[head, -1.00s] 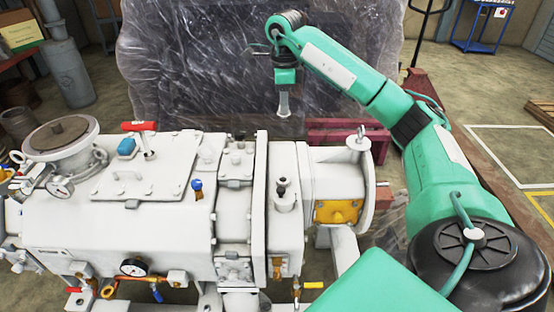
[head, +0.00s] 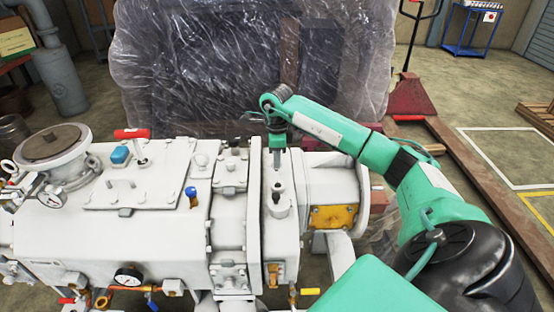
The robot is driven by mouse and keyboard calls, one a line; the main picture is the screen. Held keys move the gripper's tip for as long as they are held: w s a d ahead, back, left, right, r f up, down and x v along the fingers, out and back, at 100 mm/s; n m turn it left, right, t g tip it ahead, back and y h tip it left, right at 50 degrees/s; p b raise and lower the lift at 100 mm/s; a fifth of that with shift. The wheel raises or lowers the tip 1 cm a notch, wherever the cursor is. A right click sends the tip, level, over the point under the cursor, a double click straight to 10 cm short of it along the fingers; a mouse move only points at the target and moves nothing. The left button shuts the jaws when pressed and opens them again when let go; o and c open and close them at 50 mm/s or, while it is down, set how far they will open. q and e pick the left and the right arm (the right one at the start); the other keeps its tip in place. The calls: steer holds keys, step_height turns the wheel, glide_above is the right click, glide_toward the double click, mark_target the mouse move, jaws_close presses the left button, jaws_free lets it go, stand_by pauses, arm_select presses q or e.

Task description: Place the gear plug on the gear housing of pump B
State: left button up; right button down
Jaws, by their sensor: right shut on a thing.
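The white pump with its gear housing (head: 282,240) fills the lower left and middle of the head view. My right gripper (head: 277,160) points down above the rear part of the gear housing's top. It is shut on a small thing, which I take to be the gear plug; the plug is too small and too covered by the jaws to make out. Nearer than the gripper, a round white port with a small upright fitting (head: 277,198) stands on the housing top. I cannot tell whether the held thing touches the housing. My left gripper is out of view.
A plastic-wrapped load (head: 230,60) stands behind the pump. A red-handled valve (head: 132,134) and a flanged port (head: 55,142) rise from the pump at left. A red pallet truck (head: 408,95) stands at the back right, with open floor beyond it.

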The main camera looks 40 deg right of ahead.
steer(key=shift+f, duration=0.6)
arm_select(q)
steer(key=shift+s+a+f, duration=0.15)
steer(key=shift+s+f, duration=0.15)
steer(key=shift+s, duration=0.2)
arm_select(e)
steer(key=shift+f, duration=0.1)
steer(key=shift+f, duration=0.1)
steer(key=c, duration=1.3)
jaws_free()
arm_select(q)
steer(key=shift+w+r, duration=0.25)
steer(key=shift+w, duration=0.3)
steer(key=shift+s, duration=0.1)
arm_select(e)
steer(key=shift+r, duration=0.2)
